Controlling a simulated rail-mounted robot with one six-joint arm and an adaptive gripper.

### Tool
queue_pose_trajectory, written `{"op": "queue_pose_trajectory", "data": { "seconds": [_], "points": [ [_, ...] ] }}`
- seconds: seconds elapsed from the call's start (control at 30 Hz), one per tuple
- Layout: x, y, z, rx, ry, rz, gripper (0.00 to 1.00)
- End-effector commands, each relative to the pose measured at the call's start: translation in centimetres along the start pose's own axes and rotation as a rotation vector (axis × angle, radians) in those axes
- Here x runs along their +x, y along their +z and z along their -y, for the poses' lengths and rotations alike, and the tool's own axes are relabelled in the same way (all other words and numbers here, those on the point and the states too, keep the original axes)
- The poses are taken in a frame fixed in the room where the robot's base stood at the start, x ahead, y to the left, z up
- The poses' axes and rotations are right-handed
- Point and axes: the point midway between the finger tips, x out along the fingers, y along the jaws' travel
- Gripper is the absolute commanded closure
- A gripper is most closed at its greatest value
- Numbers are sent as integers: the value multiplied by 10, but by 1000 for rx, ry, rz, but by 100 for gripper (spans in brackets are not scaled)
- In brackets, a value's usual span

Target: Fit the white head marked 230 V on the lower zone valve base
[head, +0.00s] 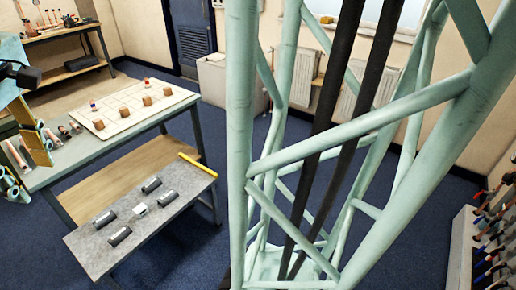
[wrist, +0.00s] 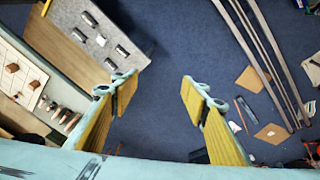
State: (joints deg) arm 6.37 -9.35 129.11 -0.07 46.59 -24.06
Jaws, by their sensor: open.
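A small white head (head: 140,209) sits among several dark grey cylindrical heads on a grey mat (head: 165,223); the white head also shows in the wrist view (wrist: 101,40). Its marking is too small to read. A cream board (head: 120,109) on the bench carries several copper-brown blocks and small red, white and blue parts. I cannot tell which part is the lower zone valve base. My gripper (wrist: 159,84) is open and empty, its yellow fingers wide apart over the blue floor in the wrist view. In the head view it is at the left edge, partly cut off.
Copper and grey pipe fittings (head: 68,130) lie on the bench left of the board. A yellow bar (head: 198,164) lies along the mat's far edge. In the wrist view, long grey rails (wrist: 262,60) and brown pieces lie on the right. Blue floor is clear between.

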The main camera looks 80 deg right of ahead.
Motion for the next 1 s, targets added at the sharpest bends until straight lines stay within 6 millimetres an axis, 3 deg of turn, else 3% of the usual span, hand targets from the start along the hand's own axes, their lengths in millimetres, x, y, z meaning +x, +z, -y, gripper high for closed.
{"op": "queue_pose_trajectory", "data": {
  "seconds": [0.03,0.4,1.0],
  "points": [
    [-18,13,-5,38,18,-27,58],
    [-40,65,39,133,13,-54,58],
    [-57,156,98,285,-7,-101,58]
  ]
}}
